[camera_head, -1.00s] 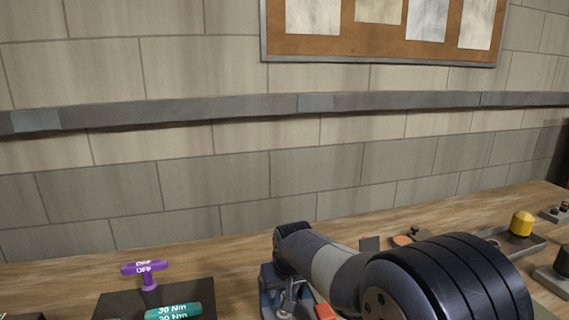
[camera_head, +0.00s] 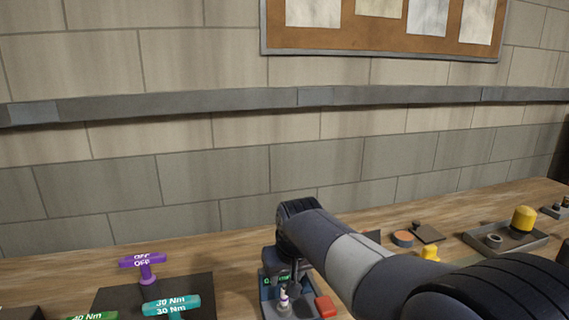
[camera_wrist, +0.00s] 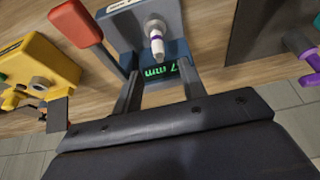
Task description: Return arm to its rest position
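My arm reaches from the lower right of the head view toward a small blue-grey device (camera_head: 272,308) with a green display and a red block. In the wrist view, the device (camera_wrist: 178,22) lies just beyond my gripper (camera_wrist: 160,72). The two fingers stand apart, on either side of the green display as seen from the wrist, with nothing visibly held between them. A pale peg with a purple ring (camera_wrist: 155,38) stands on the device. I cannot tell whether the fingers touch the device. The fingers are mostly hidden in the head view.
Left of the device, a purple OFF T-handle (camera_head: 146,266) and a teal 30 Nm handle (camera_head: 171,305) stand at a dark plate (camera_head: 115,299). A tray (camera_head: 531,244) with a yellow knob (camera_head: 523,218) is at right. A yellow tool (camera_wrist: 45,65) shows in the wrist view.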

